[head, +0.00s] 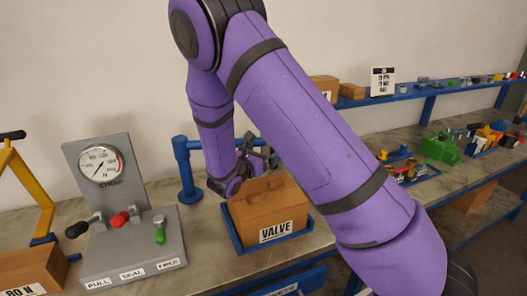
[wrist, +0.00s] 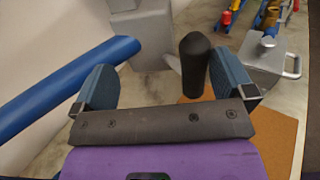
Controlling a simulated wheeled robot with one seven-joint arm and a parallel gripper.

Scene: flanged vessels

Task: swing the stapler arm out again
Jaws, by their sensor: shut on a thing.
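The stapler arm is a blue tube on a blue post (head: 187,172), left of the carton; in the wrist view the blue tube (wrist: 70,85) runs in from the left to a grey stapler body (wrist: 150,45). A black handle (wrist: 195,65) hangs from the grey body. My gripper (wrist: 165,78) has blue fingers on either side of the handle, which sits close to the right finger. In the head view my gripper (head: 258,155) is above and behind the carton, partly hidden by my own arm.
A brown carton (head: 265,215) marked VALVE sits in a blue tray (head: 237,236). A grey gauge panel (head: 128,215) with several levers stands left. A blue shelf (head: 420,92) runs along the wall. Tools and parts lie farther right on the bench.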

